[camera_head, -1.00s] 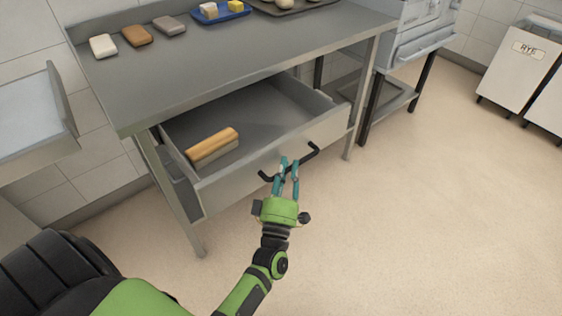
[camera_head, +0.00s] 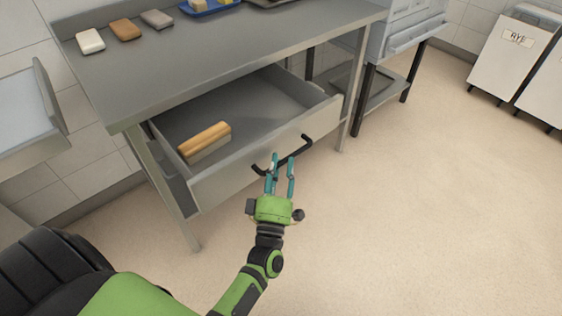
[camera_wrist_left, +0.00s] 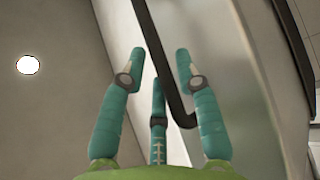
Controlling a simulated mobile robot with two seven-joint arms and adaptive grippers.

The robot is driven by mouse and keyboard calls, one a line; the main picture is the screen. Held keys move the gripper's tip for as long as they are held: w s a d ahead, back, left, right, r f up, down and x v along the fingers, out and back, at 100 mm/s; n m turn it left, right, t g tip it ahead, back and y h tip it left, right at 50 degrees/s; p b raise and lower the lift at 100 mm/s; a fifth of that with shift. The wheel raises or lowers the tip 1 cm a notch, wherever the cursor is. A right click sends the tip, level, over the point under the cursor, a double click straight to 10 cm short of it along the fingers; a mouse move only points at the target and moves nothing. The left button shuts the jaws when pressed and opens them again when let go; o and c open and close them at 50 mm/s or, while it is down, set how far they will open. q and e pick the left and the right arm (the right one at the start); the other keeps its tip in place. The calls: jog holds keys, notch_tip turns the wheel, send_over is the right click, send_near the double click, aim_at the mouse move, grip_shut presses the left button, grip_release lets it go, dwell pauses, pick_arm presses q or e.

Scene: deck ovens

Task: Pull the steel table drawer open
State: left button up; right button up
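The steel table (camera_head: 200,60) has its drawer (camera_head: 235,174) standing well out, with the inside showing. A dark bar handle (camera_head: 301,147) runs along the drawer front. My left gripper (camera_head: 282,160) is at the handle, with its teal fingers spread apart. In the left wrist view, the handle (camera_wrist_left: 152,45) passes between the open fingers (camera_wrist_left: 160,62) and they do not look closed on it. The drawer front (camera_wrist_left: 235,80) fills the right of that view. My right gripper is out of view.
A wood-topped block (camera_head: 205,142) lies in the drawer. Several small blocks and a blue tray (camera_head: 212,8) are on the tabletop. A white bin marked RYE (camera_head: 515,45) stands at the right. The floor before the drawer is clear.

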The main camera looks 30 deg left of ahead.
pick_arm(q)
jog(key=v, duration=1)
jog(key=shift+s, duration=0.35)
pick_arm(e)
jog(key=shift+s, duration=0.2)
pick_arm(q)
jog(key=shift+d+f, duration=0.1)
jog(key=shift+f, duration=0.05)
